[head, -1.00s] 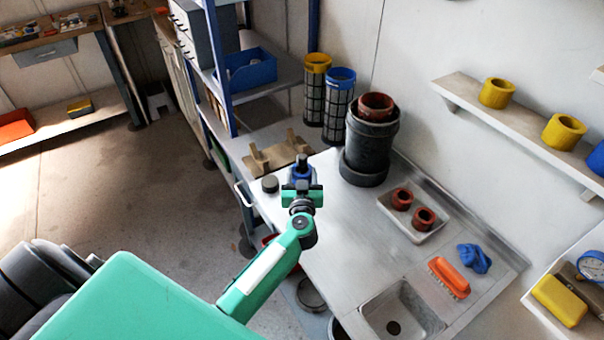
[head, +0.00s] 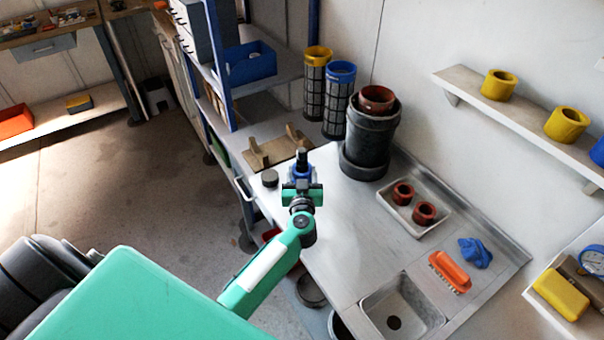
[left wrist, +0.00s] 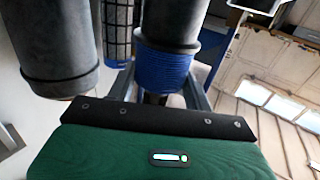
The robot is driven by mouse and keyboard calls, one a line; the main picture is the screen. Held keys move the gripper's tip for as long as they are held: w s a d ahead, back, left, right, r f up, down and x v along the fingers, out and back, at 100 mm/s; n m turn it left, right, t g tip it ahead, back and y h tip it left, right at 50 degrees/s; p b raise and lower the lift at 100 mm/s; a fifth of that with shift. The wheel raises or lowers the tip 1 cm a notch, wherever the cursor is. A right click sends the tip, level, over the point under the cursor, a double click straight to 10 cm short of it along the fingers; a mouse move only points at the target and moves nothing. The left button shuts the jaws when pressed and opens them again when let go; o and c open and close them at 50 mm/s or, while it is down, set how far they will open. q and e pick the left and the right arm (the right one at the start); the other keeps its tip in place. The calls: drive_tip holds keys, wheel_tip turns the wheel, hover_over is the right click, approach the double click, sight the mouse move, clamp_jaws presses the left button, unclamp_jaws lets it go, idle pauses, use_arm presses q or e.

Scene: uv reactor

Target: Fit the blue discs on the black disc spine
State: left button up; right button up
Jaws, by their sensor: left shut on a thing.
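My left gripper (head: 302,188) is shut at the left end of the metal bench. The blue discs (head: 302,172) show just beyond it, with a black upright part (head: 301,157), apparently the black disc spine, in line with them. In the left wrist view the blue discs (left wrist: 163,66) form a ribbed stack, with a wide black cylinder (left wrist: 186,22) of about the same width against one end. A narrow dark part lies between the stack and my gripper. The fingertips and exact grip are hidden, as is how far the discs sit on the spine. My right gripper is out of view.
A large black housing (head: 366,142) stands right of my gripper. A yellow-topped (head: 316,85) and a blue-topped mesh cylinder (head: 338,103) stand behind. A wooden cradle (head: 275,152) and small dark cap (head: 270,178) are close left. A tray (head: 426,228) holds red-brown rings. A sink (head: 400,310) is in front.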

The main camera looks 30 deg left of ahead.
use_arm(q)
drive_tip(key=o, duration=1.1)
drive_tip(key=shift+c, duration=0.2)
drive_tip(key=shift+s, duration=0.1)
drive_tip(key=v, duration=1.3)
drive_tip(key=shift+s+d+b, duration=0.2)
drive_tip(key=shift+s+b, duration=0.05)
drive_tip(key=shift+b, duration=0.1)
